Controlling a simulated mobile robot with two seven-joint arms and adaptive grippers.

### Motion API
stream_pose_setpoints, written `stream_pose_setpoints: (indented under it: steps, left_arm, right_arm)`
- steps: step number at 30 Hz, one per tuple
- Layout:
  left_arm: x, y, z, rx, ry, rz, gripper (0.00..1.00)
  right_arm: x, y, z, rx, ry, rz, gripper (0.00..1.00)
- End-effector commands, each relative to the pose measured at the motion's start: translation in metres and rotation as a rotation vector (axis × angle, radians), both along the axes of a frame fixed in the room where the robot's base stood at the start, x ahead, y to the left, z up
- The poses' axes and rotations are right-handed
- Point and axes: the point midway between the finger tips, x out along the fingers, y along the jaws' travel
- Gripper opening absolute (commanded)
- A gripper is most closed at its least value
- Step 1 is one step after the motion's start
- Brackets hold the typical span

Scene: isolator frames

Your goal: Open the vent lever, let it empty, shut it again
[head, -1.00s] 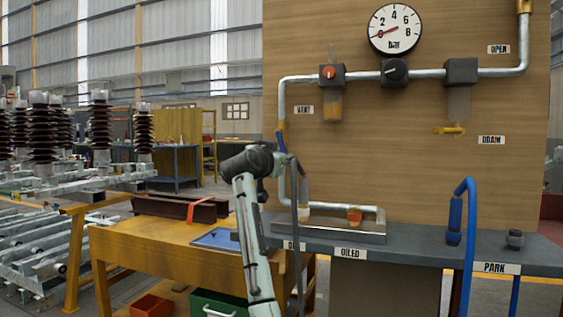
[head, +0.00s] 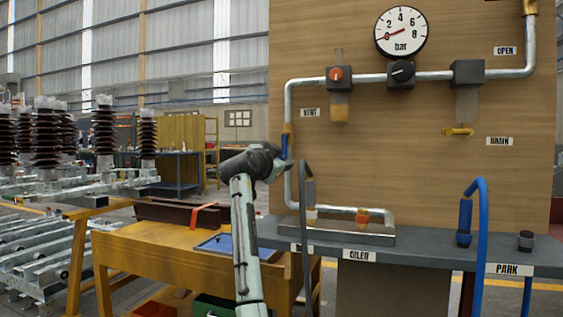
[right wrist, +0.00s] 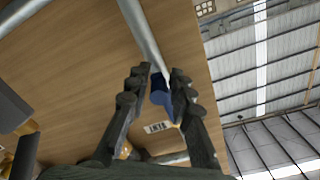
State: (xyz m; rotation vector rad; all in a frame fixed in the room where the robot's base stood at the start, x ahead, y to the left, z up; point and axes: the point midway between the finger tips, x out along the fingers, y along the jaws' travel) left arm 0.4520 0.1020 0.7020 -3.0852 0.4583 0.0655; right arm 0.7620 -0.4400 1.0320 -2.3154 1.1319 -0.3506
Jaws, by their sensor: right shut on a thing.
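The blue vent lever (head: 285,146) hangs from a brass valve (head: 288,128) on the vertical pipe at the panel's left edge. It looks nearly in line with the pipe. My right gripper (head: 281,167) is at its lower end. In the right wrist view the blue lever (right wrist: 161,96) sits between the fingers of my right gripper (right wrist: 160,80), which is shut on it. The gauge (head: 401,33) has its red needle near 0 bar. The VENT label (head: 310,112) is right of the valve. My left gripper is out of view.
A grey bench (head: 430,254) below the panel carries a metal tray (head: 345,236), a grey hose (head: 304,200) and a blue hose (head: 482,215). A DRAIN valve (head: 458,131) is at the right.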

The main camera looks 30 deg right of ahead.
Motion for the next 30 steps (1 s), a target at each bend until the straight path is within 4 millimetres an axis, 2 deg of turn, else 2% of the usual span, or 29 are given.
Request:
stream_pose_setpoints:
  steps: [3, 4, 7, 19, 23, 30]
  left_arm:
    - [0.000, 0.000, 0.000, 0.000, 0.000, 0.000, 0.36]
    - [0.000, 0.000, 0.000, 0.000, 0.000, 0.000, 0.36]
    - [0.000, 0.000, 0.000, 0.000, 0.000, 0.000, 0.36]
    - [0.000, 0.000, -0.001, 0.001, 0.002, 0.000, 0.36]
    - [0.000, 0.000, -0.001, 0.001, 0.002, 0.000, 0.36]
    - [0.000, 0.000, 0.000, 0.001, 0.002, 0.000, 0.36]
  right_arm:
    - [-0.003, -0.003, 0.005, 0.001, -0.011, -0.005, 0.00]
    - [-0.003, -0.003, 0.005, 0.001, -0.011, -0.005, 0.23]
    - [-0.002, -0.002, 0.004, 0.000, -0.009, -0.004, 0.35]
    - [-0.004, 0.006, 0.001, 0.000, -0.003, 0.001, 0.36]
    - [-0.017, 0.022, 0.001, -0.001, -0.003, 0.002, 0.36]
    - [-0.049, 0.063, 0.001, 0.001, -0.004, 0.002, 0.36]
